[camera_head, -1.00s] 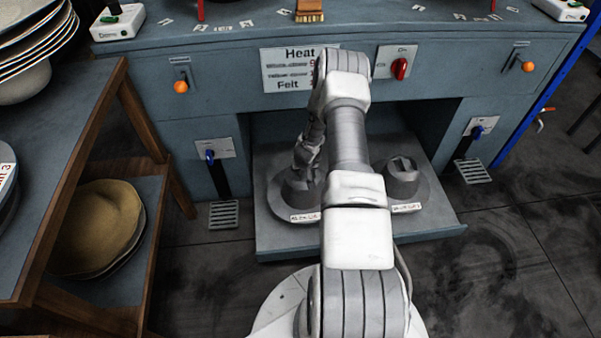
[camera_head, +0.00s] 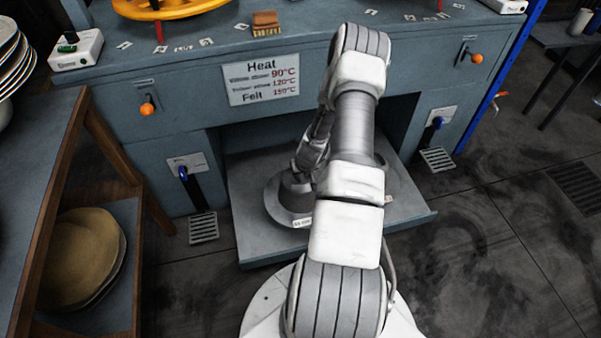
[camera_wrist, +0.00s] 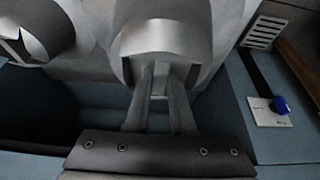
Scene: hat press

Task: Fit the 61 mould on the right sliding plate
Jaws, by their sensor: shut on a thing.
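A grey metal mould (camera_head: 277,207) with a wide round base sits on the low grey shelf (camera_head: 250,243) under the press. My gripper (camera_wrist: 165,82) is shut on the raised handle of this mould (camera_wrist: 160,40) in the wrist view. In the head view my arm hides most of the grip.
The blue-grey press front (camera_head: 190,100) rises behind the shelf, with orange knobs and a heat sign (camera_head: 262,80). Blue-handled levers (camera_head: 184,173) stand on both sides of the opening. A wooden rack (camera_head: 140,220) with felt and plates is at the left.

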